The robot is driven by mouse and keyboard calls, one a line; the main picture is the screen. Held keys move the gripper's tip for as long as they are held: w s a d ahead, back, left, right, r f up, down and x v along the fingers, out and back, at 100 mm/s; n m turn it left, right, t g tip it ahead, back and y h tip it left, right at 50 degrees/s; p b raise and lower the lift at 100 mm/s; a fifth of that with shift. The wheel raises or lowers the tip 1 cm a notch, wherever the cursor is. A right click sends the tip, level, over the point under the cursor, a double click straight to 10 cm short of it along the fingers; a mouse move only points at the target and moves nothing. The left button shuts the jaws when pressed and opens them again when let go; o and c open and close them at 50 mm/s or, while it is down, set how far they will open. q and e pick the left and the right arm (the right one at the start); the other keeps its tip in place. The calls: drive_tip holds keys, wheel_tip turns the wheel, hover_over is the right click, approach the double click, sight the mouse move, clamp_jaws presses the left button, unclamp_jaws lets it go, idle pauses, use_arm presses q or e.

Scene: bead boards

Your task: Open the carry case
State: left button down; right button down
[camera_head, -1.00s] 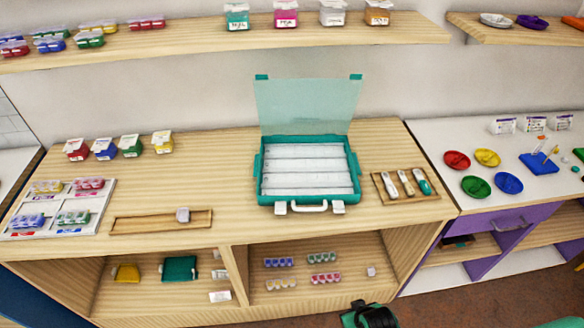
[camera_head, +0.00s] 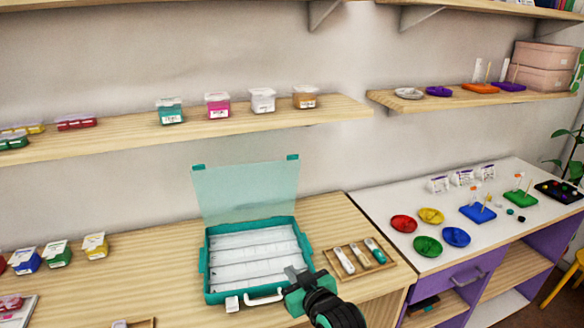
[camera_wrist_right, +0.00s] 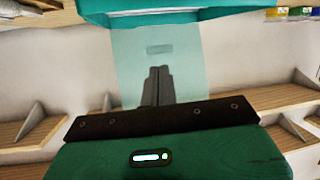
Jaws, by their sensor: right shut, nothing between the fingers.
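The teal carry case (camera_head: 208,262) stands on the wooden counter with its clear tinted lid (camera_head: 245,190) raised upright at the back. White compartment rows show inside it, and a white handle and latch are on its front. My right gripper (camera_head: 291,273) is shut and empty at the case's front right corner, covering part of that corner. Whether it touches the case cannot be told. In the right wrist view the shut fingers (camera_wrist_right: 155,84) show against the tinted lid (camera_wrist_right: 190,60), with a teal edge of the case (camera_wrist_right: 170,20) above. My left gripper is out of view.
A wooden tray (camera_head: 386,263) with several tools lies just right of the case. Small lidded tubs (camera_head: 57,254) stand to the left. A shelf (camera_head: 235,122) with more tubs hangs above. A white-topped purple unit (camera_head: 385,212) with coloured dishes adjoins on the right.

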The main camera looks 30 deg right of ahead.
drive_tip(key=w+d+r+m+t+h, duration=0.2)
drive_tip(key=d+r+t+h, duration=0.15)
drive_tip(key=r, duration=0.25)
drive_tip(key=w+d+r+m+t+h, duration=0.2)
drive_tip(key=w+d+r, duration=0.15)
drive_tip(key=r, duration=0.35)
drive_tip(key=p, duration=0.5)
approach(294, 156)
drive_tip(key=x, duration=0.5)
drive_tip(key=shift+w+d, duration=0.1)
drive_tip(key=shift+w, duration=0.2)
drive_tip(key=shift+w+d+r, duration=0.1)
drive_tip(key=shift+w+d, duration=0.15)
drive_tip(key=shift+w, duration=0.35)
drive_tip(key=shift+w+r+p, duration=0.15)
drive_tip(key=shift+r+p, duration=0.05)
drive_tip(key=shift+p, duration=0.15)
drive_tip(key=w+d+r+g+p, duration=0.2)
drive_tip(key=w+d+p, duration=0.1)
drive_tip(key=w, duration=0.8)
drive_tip(key=shift+d+r+p, duration=0.2)
drive_tip(key=shift+d+p, duration=0.2)
drive_tip(key=shift+d, duration=0.05)
